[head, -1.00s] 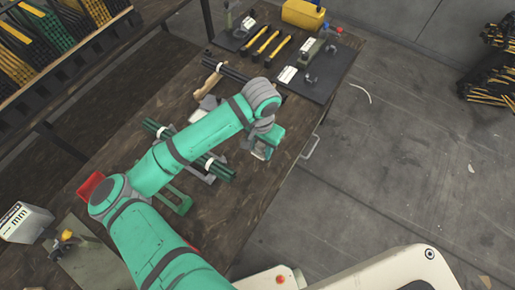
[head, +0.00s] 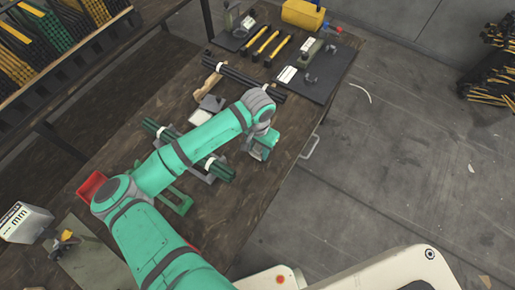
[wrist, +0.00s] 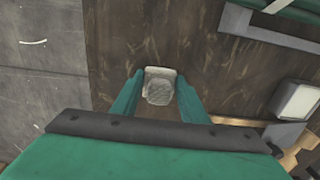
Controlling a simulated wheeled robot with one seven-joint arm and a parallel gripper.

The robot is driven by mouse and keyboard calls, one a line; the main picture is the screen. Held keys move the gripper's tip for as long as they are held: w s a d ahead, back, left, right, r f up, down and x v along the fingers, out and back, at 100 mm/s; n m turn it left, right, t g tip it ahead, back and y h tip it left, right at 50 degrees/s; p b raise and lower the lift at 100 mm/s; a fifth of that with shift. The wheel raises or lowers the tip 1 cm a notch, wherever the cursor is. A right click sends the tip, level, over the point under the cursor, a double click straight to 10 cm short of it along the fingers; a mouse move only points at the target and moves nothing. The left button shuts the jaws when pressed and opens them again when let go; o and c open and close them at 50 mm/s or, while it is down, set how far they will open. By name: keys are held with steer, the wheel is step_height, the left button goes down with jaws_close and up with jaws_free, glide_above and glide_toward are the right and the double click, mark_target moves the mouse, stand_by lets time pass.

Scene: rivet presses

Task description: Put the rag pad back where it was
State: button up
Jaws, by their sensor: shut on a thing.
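The rag pad (wrist: 158,88) is a small pale grey, worn-looking piece between the fingertips of my gripper (wrist: 160,84) in the wrist view. The two green fingers are shut on it from either side. In the head view my gripper (head: 262,150) is over the right side of the wooden bench (head: 225,245), near its edge. The pad is mostly hidden there by the fingers. Bare wood shows around the pad in the wrist view. I cannot tell whether the pad touches the bench.
Green tubes (head: 220,170) lie across a stand left of my gripper. A dark tube (head: 240,78) lies behind it. A dark mat (head: 318,88) with tools is at the far end. A red bin (head: 91,185) sits at the left. The floor is right of the bench edge.

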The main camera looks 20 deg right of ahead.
steer(key=o, duration=1)
steer(key=shift+o, duration=0.2)
